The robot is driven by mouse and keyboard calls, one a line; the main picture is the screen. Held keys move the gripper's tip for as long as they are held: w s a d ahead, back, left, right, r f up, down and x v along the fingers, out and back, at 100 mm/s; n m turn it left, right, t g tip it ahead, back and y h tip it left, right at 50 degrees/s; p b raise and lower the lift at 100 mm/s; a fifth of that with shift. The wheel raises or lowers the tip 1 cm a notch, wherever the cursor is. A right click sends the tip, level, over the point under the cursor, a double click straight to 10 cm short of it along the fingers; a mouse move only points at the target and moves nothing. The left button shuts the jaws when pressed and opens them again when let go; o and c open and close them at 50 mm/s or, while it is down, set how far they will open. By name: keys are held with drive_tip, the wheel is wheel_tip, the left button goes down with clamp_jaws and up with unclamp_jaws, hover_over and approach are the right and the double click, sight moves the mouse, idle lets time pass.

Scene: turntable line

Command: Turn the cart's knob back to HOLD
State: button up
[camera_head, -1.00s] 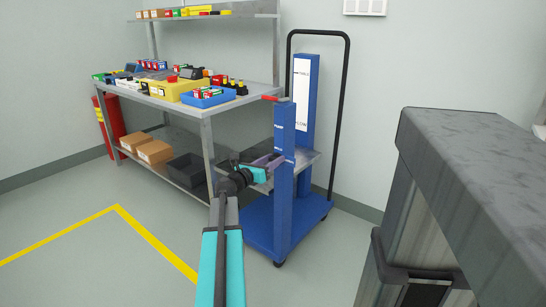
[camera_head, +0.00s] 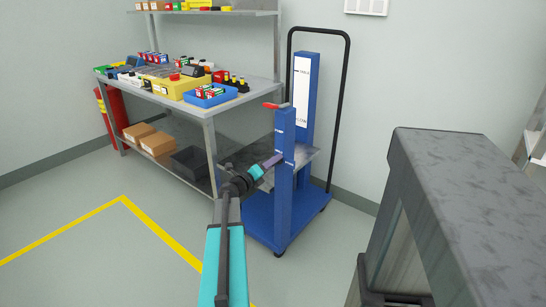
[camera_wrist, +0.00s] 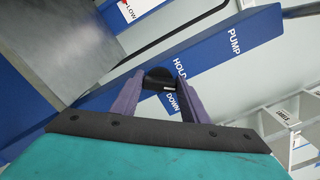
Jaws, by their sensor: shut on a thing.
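The blue cart (camera_head: 284,180) stands beside the workbench, with a front post marked PUMP, HOLD and DOWN. In the wrist view, a black knob (camera_wrist: 158,76) on the blue post (camera_wrist: 215,50) sits between the two purple fingers of my gripper (camera_wrist: 158,88). The fingers are shut on it from both sides. HOLD and DOWN are readable just right of the knob, and PUMP is farther up. A small pale mark shows on the knob's edge near DOWN; its exact pointing is unclear. In the head view, my gripper (camera_head: 277,160) reaches the post and hides the knob.
The workbench (camera_head: 205,108) with boxes and tools stands close on the left. A grey metal-topped block (camera_head: 460,160) fills the near right. Floor at front left is clear.

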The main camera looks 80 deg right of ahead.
drive_tip(key=shift+f+n+p, duration=0.15)
drive_tip(key=shift+n+p, duration=3.45)
drive_tip(key=o, duration=1.1)
drive_tip(key=shift+c, duration=0.2)
drive_tip(key=v, duration=1.3)
drive_tip(key=shift+w+a, duration=0.2)
drive_tip(key=shift+a, duration=0.15)
drive_tip(key=shift+w, duration=0.1)
